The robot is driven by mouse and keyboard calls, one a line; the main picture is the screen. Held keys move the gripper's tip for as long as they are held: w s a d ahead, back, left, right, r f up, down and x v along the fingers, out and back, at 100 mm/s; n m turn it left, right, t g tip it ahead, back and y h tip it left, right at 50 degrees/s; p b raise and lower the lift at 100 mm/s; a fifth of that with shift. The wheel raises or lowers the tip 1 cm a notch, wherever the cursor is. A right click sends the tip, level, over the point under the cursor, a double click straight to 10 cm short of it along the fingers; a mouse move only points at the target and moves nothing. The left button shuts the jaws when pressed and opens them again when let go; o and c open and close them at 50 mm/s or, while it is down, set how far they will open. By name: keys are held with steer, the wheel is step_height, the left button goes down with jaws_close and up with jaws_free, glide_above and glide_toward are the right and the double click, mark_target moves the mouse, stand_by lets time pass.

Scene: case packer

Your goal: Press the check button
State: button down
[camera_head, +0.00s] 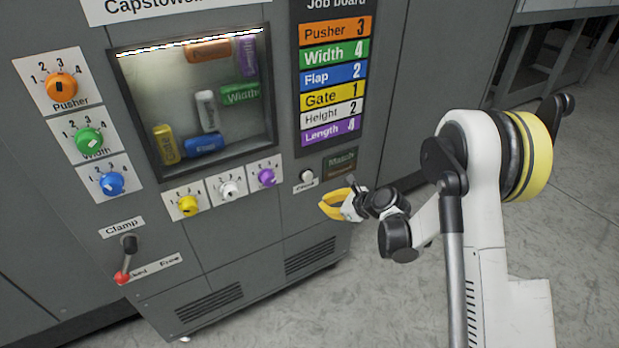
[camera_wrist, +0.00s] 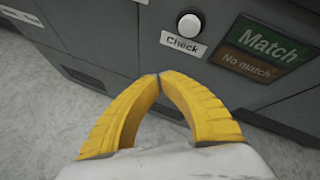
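The check button (camera_head: 306,175) is a round white button on the grey machine front, with a "Check" label under it. In the wrist view the button (camera_wrist: 189,24) sits above and slightly right of my fingertips, apart from them. My gripper (camera_head: 322,206) has yellow fingers and is below and to the right of the button in the head view. In the wrist view the gripper (camera_wrist: 159,76) has its two fingertips together, with nothing between them.
A Match / No match panel (camera_wrist: 258,50) is right of the button. The job board (camera_head: 334,80) lists settings above. Colored dials such as the purple one (camera_head: 266,177) are to the left. A clamp lever (camera_head: 126,258) with a red knob is at lower left. Open floor lies right.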

mark_target(308, 177)
steer(key=w+a, duration=0.4)
steer(key=w, duration=0.3)
steer(key=shift+w+a+p, duration=0.15)
steer(key=shift+a+p, duration=0.25)
steer(key=shift+p, duration=0.05)
stand_by(1.2)
steer(key=shift+w+a, duration=0.25)
steer(key=shift+w, duration=0.1)
steer(key=shift+w+a+b, duration=0.25)
steer(key=shift+w+b, duration=0.05)
steer(key=shift+w, duration=0.1)
stand_by(0.7)
steer(key=shift+s, duration=0.1)
steer(key=shift+s+d, duration=0.5)
steer(key=shift+s, duration=0.15)
